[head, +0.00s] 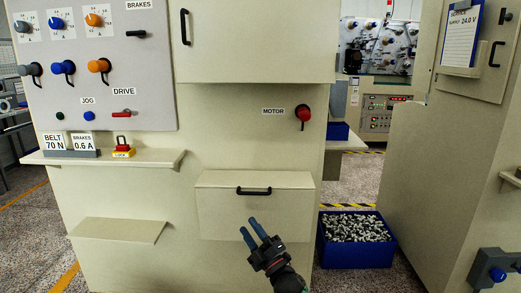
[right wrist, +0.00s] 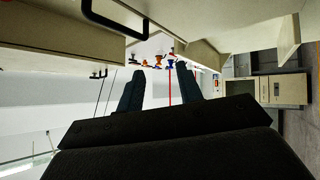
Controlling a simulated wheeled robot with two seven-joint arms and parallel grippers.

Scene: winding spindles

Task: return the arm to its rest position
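My right gripper (head: 248,227) is in the lower middle of the head view, in front of the beige cabinet's lower drawer (head: 255,207). Its two blue fingers stand apart with nothing between them. In the right wrist view the gripper (right wrist: 160,78) shows two dark fingers with a clear gap. The fingers point toward the far end of the room in that view, and touch nothing that I can see. My left gripper and arm are not in the head view.
A control panel (head: 105,80) with coloured knobs and levers is at the left, above a ledge (head: 170,157) holding signs and a red lock. A red motor switch (head: 304,113) is right of centre. A blue bin (head: 356,262) of small parts stands on the floor.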

